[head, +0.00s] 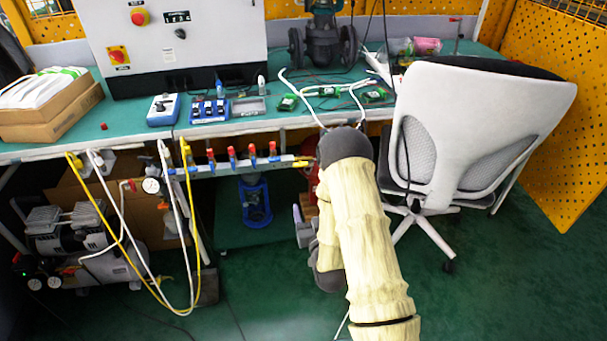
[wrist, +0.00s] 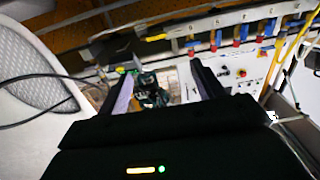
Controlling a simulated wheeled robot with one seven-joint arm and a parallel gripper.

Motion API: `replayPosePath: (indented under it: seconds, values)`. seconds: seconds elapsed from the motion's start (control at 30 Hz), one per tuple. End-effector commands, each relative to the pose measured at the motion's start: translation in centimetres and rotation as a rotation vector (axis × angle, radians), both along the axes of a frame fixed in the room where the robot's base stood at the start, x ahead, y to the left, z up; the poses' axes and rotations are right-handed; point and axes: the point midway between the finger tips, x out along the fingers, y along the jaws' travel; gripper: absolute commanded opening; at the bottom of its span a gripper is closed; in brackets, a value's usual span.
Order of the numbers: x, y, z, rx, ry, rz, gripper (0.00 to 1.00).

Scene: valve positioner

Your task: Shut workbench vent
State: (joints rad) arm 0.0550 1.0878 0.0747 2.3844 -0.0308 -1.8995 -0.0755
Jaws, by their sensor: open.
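A pale manifold bar (head: 240,164) runs along the workbench's front edge, with several red-and-blue valves (head: 252,152) on it. At its right end is a small yellow-orange part (head: 303,163), close to my arm. The bar also shows across the top of the wrist view (wrist: 225,22), with a yellow part (wrist: 155,38) near its left end. I cannot tell which part is the vent or how it is set. My gripper (wrist: 163,72) is open and empty, apart from the bar. In the head view my forearm partly hides my gripper (head: 304,230), below and near the bar's right end.
A white office chair (head: 480,120) stands close right of my arm. Yellow and white hoses (head: 125,250) hang at the left above a compressor (head: 80,240). A blue device (head: 255,202) sits under the bench (head: 130,120). Green floor (head: 250,285) is open in front.

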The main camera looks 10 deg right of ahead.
Motion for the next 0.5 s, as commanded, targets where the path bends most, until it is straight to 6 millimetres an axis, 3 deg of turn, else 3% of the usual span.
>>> replayPosePath:
  seconds: [0.33,0.5]
  values:
    - [0.3,-0.9,0.0,-0.001,-0.001,-0.017,0.67]
    - [1.9,-1.0,0.0,-0.001,-0.002,-0.017,0.67]
